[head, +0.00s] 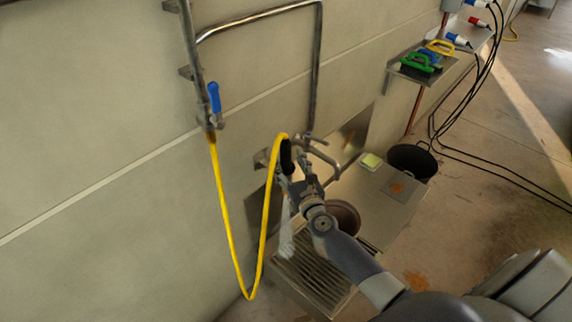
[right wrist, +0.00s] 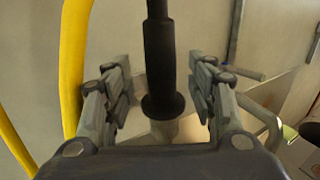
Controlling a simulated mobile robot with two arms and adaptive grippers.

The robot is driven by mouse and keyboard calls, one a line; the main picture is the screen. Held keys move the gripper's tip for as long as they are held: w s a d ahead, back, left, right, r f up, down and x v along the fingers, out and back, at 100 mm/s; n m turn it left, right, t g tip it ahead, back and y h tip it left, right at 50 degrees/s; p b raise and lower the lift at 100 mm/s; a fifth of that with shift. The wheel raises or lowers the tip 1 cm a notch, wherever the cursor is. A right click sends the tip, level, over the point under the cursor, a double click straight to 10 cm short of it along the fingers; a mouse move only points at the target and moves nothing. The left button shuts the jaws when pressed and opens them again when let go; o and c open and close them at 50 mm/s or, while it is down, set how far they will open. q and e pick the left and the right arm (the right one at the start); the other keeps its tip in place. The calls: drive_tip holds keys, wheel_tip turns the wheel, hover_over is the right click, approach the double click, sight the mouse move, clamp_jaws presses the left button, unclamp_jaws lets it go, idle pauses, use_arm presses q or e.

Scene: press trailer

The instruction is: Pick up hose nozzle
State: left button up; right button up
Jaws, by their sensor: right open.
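The hose nozzle (head: 287,155) has a black grip and hangs at the end of the yellow hose (head: 225,215), above the metal sink. In the right wrist view the black nozzle (right wrist: 162,70) stands upright between the fingers, with a flange low on it. My right gripper (head: 290,175) is open around the nozzle, with a gap on both sides. In the right wrist view its fingers (right wrist: 162,95) are apart. In the head view the arm and fingers hide part of the nozzle. My left gripper is not in view.
The metal sink unit (head: 385,212) stands below, with a slatted drain (head: 312,282) and a yellow-green sponge (head: 371,161). A blue-handled valve (head: 214,98) and pipes are on the wall at left. A black bucket (head: 412,160) stands at right.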

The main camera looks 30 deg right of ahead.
sight(288, 160)
drive_tip(key=w, duration=0.3)
drive_tip(key=shift+w+d, duration=0.15)
drive_tip(key=shift+d, duration=0.2)
drive_tip(key=c, duration=1.1)
drive_tip(key=shift+c, duration=0.2)
drive_tip(key=shift+r, duration=0.1)
